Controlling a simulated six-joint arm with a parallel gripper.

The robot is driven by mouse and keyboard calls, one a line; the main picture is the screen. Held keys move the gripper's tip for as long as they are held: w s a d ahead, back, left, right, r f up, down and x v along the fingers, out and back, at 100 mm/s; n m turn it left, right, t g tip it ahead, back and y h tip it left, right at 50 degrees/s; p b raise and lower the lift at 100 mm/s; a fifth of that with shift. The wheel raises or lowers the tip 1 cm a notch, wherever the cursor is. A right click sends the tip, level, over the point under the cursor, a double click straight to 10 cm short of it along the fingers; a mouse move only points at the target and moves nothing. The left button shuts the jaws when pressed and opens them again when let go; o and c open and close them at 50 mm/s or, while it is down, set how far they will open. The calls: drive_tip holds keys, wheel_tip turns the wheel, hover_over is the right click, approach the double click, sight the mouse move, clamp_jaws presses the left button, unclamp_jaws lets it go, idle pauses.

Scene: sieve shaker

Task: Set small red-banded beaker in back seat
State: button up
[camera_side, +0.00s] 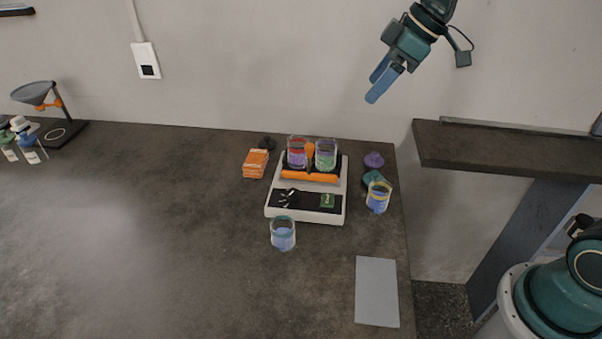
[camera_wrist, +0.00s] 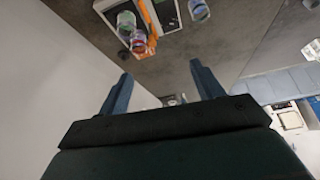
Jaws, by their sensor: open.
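The red-banded beaker (camera_side: 297,153), with purplish contents, stands upright on the back left of the white shaker (camera_side: 306,216). A green-banded beaker (camera_side: 326,155) stands to its right, with an orange piece between them. An orange bar (camera_side: 310,176) crosses in front of both. The seat floors are hidden. My gripper (camera_side: 378,85) is open and empty, high above and to the right of the shaker, apart from everything. In the wrist view, its open fingers (camera_wrist: 164,88) show empty, with two beakers on the shaker beyond them at the top.
A yellow-banded beaker (camera_side: 379,197) stands right of the shaker, near purple (camera_side: 373,160) and teal pieces. A blue-filled beaker (camera_side: 283,235) stands in front. An orange stack (camera_side: 255,163) lies left. A grey mat (camera_side: 377,291) lies front right. The left table is mostly clear.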

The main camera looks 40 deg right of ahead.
drive_tip(key=s+d+m+h, duration=0.1)
drive_tip(key=s+m, duration=0.2)
drive_tip(key=s, duration=0.9)
drive_tip(key=s+d+m+t+h, duration=0.1)
drive_tip(key=s+m, duration=0.3)
drive_tip(key=s, duration=0.8)
drive_tip(key=shift+d+f+m+h, duration=0.35)
drive_tip(key=shift+d+h, duration=0.15)
drive_tip(key=shift+h, duration=0.3)
